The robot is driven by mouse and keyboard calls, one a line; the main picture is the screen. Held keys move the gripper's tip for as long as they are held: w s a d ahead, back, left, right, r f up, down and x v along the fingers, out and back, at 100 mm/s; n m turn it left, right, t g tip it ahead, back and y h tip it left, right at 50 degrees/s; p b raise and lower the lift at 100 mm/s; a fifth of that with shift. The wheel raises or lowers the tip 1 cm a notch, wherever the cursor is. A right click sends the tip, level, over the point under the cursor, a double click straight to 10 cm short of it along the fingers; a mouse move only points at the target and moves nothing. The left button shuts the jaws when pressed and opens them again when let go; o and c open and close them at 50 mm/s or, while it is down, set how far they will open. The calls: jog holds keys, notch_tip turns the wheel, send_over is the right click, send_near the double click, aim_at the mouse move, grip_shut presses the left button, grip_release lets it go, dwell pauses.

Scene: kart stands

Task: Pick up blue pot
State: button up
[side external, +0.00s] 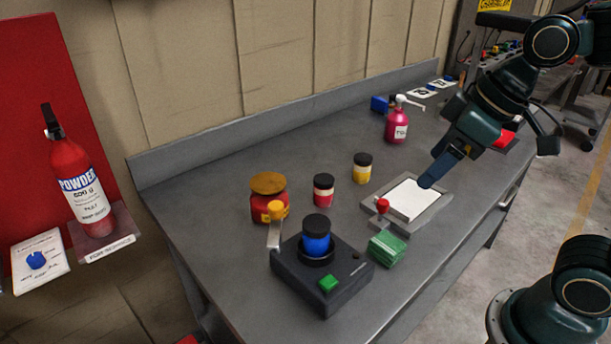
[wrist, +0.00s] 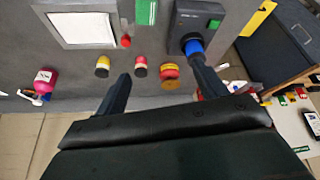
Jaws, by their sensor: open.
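The blue pot (side external: 316,243) has a black lid and stands upright in the round holder of a dark box (side external: 300,278) on the grey bench. In the wrist view the blue pot (wrist: 194,46) is at the upper right, just beyond the right fingertip. My gripper (wrist: 160,75) is open and empty, with its fingers wide apart. In the side view my gripper (side external: 430,178) hangs above the bench near the white plate, well to the right of the pot.
Near the pot are a red jar with an orange lid (side external: 269,200), a small red pot (side external: 323,190), a yellow pot (side external: 362,168) and a green stack (side external: 386,247). A white plate (side external: 412,200) with a red-knobbed lever and a pink bottle (side external: 397,126) stand farther right.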

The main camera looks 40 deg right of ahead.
aim_at(320, 222)
jog(key=w+a+f+n+g+y, duration=0.25)
jog(key=w+a+n, duration=0.35)
jog(key=w+a, duration=0.3)
jog(key=shift+t+h, duration=0.25)
jog(key=shift+t, duration=0.2)
jog(key=shift+d+x, duration=0.2)
jog(key=shift+x, duration=2.15)
jog(key=shift+d+x, duration=0.15)
jog(key=shift+x, duration=2.15)
jog(key=shift+f, duration=0.15)
jog(key=shift+x, duration=2.55)
jog(key=shift+a, duration=0.1)
jog(key=c, duration=1.2)
jog(key=shift+w+r, duration=0.1)
jog(key=shift+r, duration=0.15)
